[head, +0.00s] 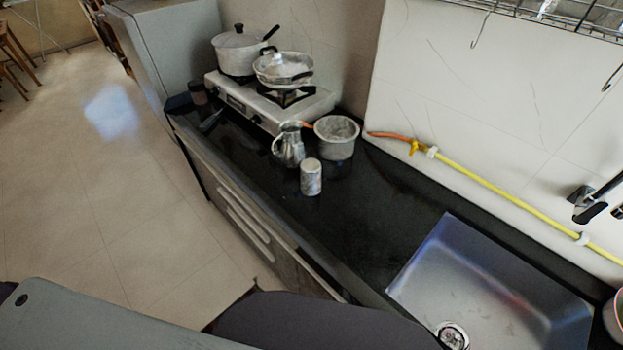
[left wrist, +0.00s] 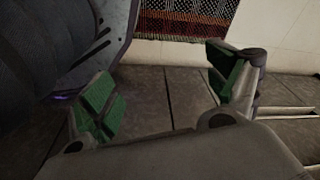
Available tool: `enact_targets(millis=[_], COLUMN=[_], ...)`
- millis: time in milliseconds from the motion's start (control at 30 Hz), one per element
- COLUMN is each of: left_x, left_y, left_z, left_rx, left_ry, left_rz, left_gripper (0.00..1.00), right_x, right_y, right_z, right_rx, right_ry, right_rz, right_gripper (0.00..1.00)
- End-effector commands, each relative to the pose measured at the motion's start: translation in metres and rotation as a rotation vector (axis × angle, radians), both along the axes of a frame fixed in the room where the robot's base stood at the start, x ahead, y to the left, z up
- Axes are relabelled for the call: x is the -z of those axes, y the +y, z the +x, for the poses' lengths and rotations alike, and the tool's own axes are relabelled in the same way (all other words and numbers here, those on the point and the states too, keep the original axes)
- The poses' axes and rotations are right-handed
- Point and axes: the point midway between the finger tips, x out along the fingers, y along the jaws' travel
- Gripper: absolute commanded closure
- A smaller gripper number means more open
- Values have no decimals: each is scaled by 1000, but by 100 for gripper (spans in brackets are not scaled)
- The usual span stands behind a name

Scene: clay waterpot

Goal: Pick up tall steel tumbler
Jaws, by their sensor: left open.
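A steel tumbler (head: 311,177), a short upright cylinder with a mottled surface, stands on the black counter near its front edge in the head view. A steel jug (head: 290,145) with a handle stands just behind it to the left. My left gripper (left wrist: 164,92) shows in the left wrist view, with its green-padded fingers wide apart and nothing between them. The tumbler is not in that view, and my left gripper is not visible in the head view. My right gripper is in neither view.
A steel pot (head: 337,139) stands behind the tumbler, near the wall. A stove (head: 262,108) with two pots is at the back left. A sink (head: 490,290) lies at right; the counter (head: 375,215) between is clear. A patterned mat (left wrist: 188,20) shows beyond my left fingers.

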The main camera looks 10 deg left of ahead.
Motion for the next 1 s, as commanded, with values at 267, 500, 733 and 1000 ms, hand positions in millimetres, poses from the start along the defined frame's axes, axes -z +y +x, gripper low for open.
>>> enact_targets(millis=[267,500,733,1000], left_x=[-37,-75,-116,-165], left_y=[-6,-10,-13,-14], left_z=[37,63,83,98], left_rx=[-5,-9,-12,-16], left_ry=[-23,-43,-60,-80], left_rz=[-2,-5,-7,-9], left_gripper=[11,11,11,11], right_x=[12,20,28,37], right_y=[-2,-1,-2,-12], right_z=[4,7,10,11], right_rx=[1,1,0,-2], right_ry=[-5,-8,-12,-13], right_rz=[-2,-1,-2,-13], right_gripper=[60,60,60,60])
